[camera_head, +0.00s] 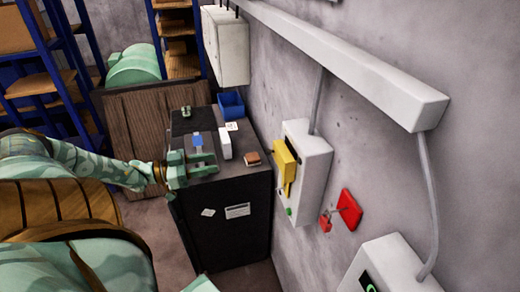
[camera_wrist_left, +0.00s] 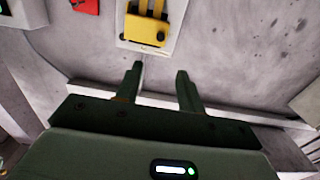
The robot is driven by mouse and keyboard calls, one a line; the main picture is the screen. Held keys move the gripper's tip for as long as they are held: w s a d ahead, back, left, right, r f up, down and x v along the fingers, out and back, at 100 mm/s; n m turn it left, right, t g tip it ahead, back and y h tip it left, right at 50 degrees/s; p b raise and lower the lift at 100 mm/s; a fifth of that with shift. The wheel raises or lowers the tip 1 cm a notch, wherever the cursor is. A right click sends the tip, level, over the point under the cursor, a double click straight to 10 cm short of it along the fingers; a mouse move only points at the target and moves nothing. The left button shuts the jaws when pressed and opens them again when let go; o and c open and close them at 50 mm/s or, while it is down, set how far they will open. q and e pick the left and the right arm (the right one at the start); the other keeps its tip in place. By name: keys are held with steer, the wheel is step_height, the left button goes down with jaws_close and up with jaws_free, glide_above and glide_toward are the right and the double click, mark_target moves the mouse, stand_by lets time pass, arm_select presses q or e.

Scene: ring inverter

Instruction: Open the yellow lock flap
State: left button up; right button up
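The yellow lock flap (camera_head: 284,160) is on the front of a white wall box (camera_head: 316,160) on the right-hand wall. In the left wrist view the yellow flap (camera_wrist_left: 146,32) is at the top, beyond my fingertips, with a dark round knob at its lower right. My left gripper (camera_head: 208,160) is over the black cabinet, left of the flap and apart from it. In the left wrist view my left gripper (camera_wrist_left: 159,70) has its two fingers spread with nothing between them. My right gripper does not show.
The black cabinet (camera_head: 232,238) carries a blue bin (camera_head: 231,105), a white box (camera_head: 225,145) and a brown item (camera_head: 252,159). A red fixture (camera_head: 348,210) and another white box (camera_head: 400,268) are on the wall to the right. A conduit (camera_head: 340,60) runs above.

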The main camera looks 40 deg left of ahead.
arm_select(q)
steer(key=b+x, duration=0.2)
steer(key=x, duration=1.4)
jaws_close()
